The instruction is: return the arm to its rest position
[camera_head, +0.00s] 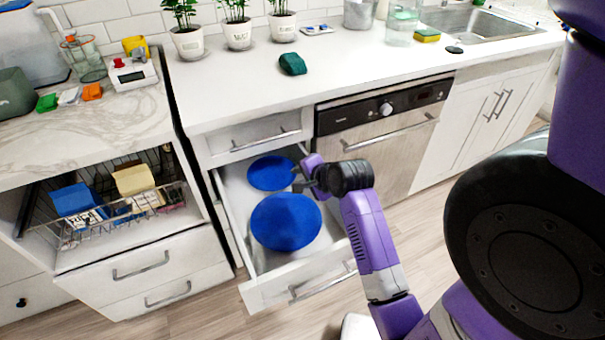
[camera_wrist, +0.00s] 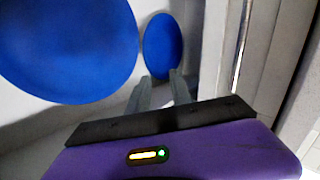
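My gripper (camera_head: 299,178) is over the open drawer, near its right side, at the end of my purple arm. In the wrist view its two fingers (camera_wrist: 161,78) stand apart with nothing held between them. Two round blue objects lie in the drawer. The larger blue one (camera_head: 285,222) is nearer the drawer front, and the smaller blue one (camera_head: 270,173) is farther back, close to my fingers. In the wrist view, the larger (camera_wrist: 70,45) is at upper left and the smaller (camera_wrist: 163,46) is just beyond the fingertips.
A dishwasher (camera_head: 375,150) stands right of the drawer. A wire basket (camera_head: 110,222) with boxes is at left. The countertop (camera_head: 350,60) above holds potted plants (camera_head: 238,30) and a green item (camera_head: 292,64).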

